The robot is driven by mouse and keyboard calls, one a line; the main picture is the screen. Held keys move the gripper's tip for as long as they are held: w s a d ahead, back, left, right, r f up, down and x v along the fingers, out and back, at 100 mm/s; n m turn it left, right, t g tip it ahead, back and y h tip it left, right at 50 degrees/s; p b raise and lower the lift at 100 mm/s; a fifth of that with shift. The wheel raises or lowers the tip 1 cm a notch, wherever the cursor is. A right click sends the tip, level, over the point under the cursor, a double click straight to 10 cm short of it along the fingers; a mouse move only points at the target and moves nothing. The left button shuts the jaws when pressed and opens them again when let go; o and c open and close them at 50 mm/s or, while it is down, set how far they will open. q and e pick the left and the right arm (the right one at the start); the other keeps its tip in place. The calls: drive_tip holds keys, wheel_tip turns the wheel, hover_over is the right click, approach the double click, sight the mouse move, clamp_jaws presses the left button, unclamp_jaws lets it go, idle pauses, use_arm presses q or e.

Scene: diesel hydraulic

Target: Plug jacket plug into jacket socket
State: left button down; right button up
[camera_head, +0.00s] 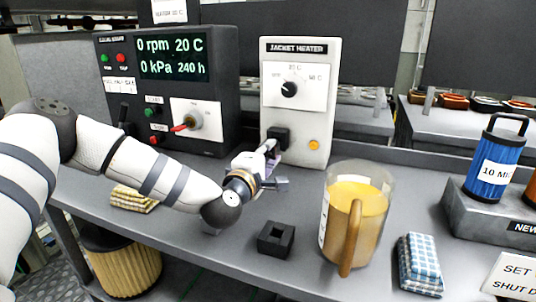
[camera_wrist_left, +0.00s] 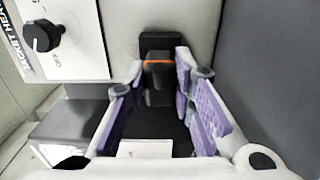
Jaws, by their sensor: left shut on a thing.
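The jacket heater box (camera_head: 299,112) is white and stands at the back of the bench, with a knob and an orange button. The jacket socket (camera_head: 284,137) is a black block low on its front; in the left wrist view it (camera_wrist_left: 156,43) shows just beyond the fingers. My left gripper (camera_head: 270,152) is at the socket. In the left wrist view its purple-padded fingers are shut on the jacket plug (camera_wrist_left: 157,78), a dark block with an orange stripe. The plug lines up in front of the socket. I cannot tell whether it is seated inside. My right gripper is not in view.
A black open-topped block (camera_head: 276,240) sits on the bench in front. A large jug of yellow liquid (camera_head: 354,210) stands to its right, near a blue checked cloth (camera_head: 421,264). A dark control box (camera_head: 170,90) stands behind my left arm. A yellow cloth (camera_head: 134,198) lies left.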

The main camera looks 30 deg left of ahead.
use_arm(q)
drive_tip(key=shift+b+x, duration=0.4)
drive_tip(key=shift+x, duration=0.95)
drive_tip(key=c, duration=1.3)
unclamp_jaws()
drive_tip(key=v, duration=1.2)
drive_tip(key=shift+s, duration=0.1)
